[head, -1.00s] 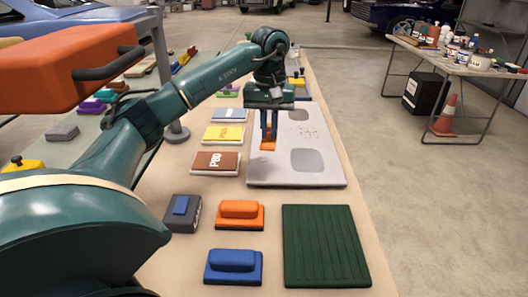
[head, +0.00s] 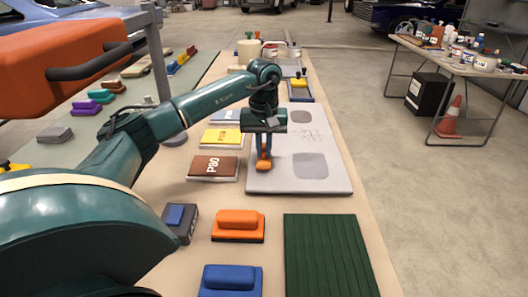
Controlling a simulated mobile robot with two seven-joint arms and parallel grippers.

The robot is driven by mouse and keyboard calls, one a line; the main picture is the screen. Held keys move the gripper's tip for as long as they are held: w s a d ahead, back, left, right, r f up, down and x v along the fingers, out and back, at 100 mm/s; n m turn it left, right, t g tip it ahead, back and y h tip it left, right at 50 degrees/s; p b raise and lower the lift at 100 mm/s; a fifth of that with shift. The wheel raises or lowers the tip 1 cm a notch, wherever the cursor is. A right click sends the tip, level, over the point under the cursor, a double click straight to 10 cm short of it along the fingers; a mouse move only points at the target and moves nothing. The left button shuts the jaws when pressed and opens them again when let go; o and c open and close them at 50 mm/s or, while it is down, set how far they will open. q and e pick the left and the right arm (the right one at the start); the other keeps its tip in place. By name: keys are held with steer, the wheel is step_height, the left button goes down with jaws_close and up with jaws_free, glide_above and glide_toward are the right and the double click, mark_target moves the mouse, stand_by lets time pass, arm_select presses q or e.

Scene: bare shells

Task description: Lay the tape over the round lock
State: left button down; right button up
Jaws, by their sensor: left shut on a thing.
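My left gripper (head: 264,160) points down over the near-left part of a pale grey panel (head: 265,184) on the long bench. It is shut on a small orange piece (head: 264,167), close above the panel or touching it; I cannot tell which. The panel has a dark grey rounded patch (head: 310,166) to the right of the gripper, another patch (head: 301,116) farther back, and thin scribbled marks (head: 313,136) between them. I cannot make out a roll of tape or a round lock. My right gripper is out of view.
Brown (head: 213,168) and yellow (head: 222,137) packs lie left of the panel. In front are an orange block (head: 238,224), a blue block (head: 231,279), a dark grey block (head: 180,222) and a ribbed green mat (head: 325,255). Containers stand at the bench's far end.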

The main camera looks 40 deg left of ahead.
mark_target(264, 150)
arm_select(q)
steer(key=shift+f, duration=0.65)
steer(key=shift+f, duration=0.1)
steer(key=c, duration=1.5)
jaws_free()
step_height(264, 150, up, 12)
steer(key=shift+p, duration=0.4)
